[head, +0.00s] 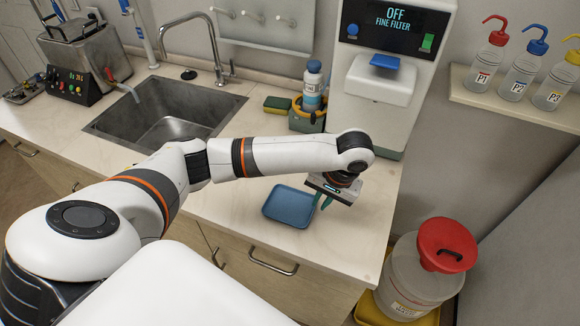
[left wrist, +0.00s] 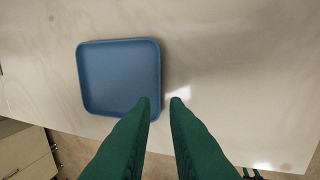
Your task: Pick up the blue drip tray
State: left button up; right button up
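The blue drip tray (head: 289,206) lies flat on the pale countertop, close to its front edge, in the head view. It also shows in the left wrist view (left wrist: 119,74), left of centre, and looks empty. My left gripper (head: 322,201) is over the counter at the tray's right side, pointing down. In the left wrist view its two green fingers (left wrist: 160,101) are apart with a gap between them. The left fingertip overlaps the tray's lower right corner in the picture; the right fingertip is over bare counter. I cannot tell whether they touch the tray. My right gripper is not in view.
A white filter machine (head: 385,85) with a dark display stands behind my left gripper. A sink (head: 165,112) is at left, a blue-capped bottle (head: 312,88) and sponges (head: 277,104) behind. A red-lidded container (head: 420,275) stands on the floor at right.

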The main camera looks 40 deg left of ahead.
aim_at(312, 214)
pick_arm(q)
jog(key=p+x, duration=0.1)
jog(key=x, duration=0.5)
jog(key=shift+a+f, duration=0.15)
jog(key=shift+f, duration=0.05)
jog(key=shift+c, duration=0.2)
grip_shut()
